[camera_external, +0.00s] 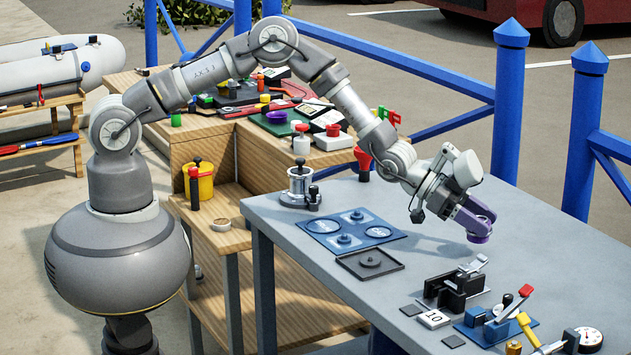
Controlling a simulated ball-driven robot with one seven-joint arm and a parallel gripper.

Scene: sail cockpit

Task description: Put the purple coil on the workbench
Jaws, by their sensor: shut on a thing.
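My gripper (480,228) points down over the right part of a grey workbench (535,235). It is shut on the purple coil (480,238), a small dark purple round piece at its fingertips. The purple fingers partly hide the coil. The coil is low over the bare grey top; I cannot tell whether it touches. Another small purple round piece (301,127) lies on the wooden bench (215,148) behind.
A blue mat with round parts (350,230) and a dark square tray (369,263) lie left of my gripper. A black clamp fixture (454,290) and a red-handled lever tool (525,291) stand in front. Blue railings (580,135) run behind. Bare grey top surrounds the coil.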

